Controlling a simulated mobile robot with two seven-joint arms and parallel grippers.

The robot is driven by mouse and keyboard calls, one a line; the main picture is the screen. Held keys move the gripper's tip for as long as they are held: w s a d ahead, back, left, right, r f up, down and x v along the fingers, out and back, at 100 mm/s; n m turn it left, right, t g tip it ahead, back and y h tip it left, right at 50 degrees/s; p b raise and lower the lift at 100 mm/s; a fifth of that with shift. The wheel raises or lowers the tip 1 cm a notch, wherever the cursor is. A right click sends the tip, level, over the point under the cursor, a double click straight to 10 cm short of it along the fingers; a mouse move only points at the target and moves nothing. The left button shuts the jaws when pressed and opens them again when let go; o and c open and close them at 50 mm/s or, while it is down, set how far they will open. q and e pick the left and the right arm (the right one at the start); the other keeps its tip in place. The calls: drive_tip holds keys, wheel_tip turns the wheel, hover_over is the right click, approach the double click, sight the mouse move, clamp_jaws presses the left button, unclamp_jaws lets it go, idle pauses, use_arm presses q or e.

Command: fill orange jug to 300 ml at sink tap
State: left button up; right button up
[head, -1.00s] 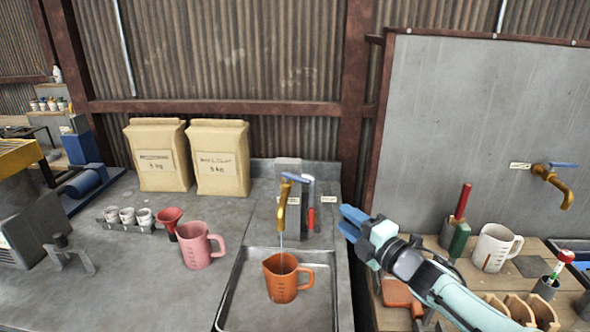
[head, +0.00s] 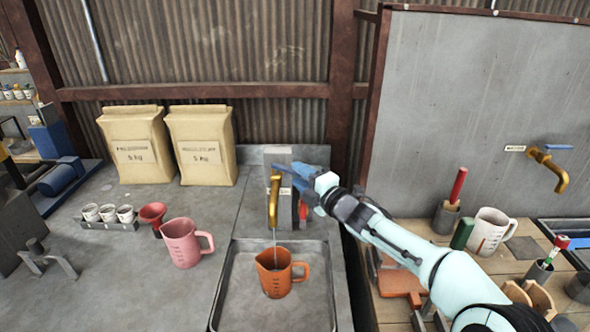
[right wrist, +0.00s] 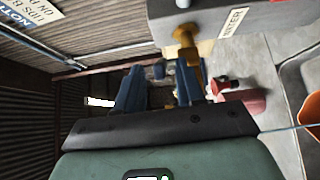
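The orange jug (head: 281,281) stands upright in the metal sink tray under the brass tap (head: 273,200), handle to the right. A thin water stream falls from the spout into it; the water level cannot be read. The jug's edge also shows in the right wrist view (right wrist: 312,90). My right gripper (head: 290,172) is beside the tap top at its lever, which it largely hides. In the right wrist view my gripper's blue fingers (right wrist: 160,88) stand apart, with the brass tap (right wrist: 187,52) just beyond them. Whether they touch the lever is unclear. My left gripper is out of view.
A pink jug (head: 184,243), a red funnel (head: 152,213) and small cups (head: 107,214) stand left of the sink tray (head: 226,288). Two paper bags (head: 205,160) stand behind. A second tap (head: 549,170) and a white jug (head: 490,229) are at right.

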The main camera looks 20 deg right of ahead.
drive_tip(key=shift+x, duration=1.4)
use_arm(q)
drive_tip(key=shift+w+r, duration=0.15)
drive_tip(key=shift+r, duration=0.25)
use_arm(e)
clamp_jaws()
drive_tip(key=m+h+b, duration=0.1)
drive_tip(key=b, duration=0.3)
drive_tip(key=shift+s+a+f+b, duration=0.2)
drive_tip(key=shift+a+b, duration=0.05)
drive_tip(key=shift+b, duration=0.15)
drive_tip(key=shift+r+h+b, duration=0.15)
drive_tip(key=shift+h+b, duration=0.45)
drive_tip(key=shift+b, duration=0.1)
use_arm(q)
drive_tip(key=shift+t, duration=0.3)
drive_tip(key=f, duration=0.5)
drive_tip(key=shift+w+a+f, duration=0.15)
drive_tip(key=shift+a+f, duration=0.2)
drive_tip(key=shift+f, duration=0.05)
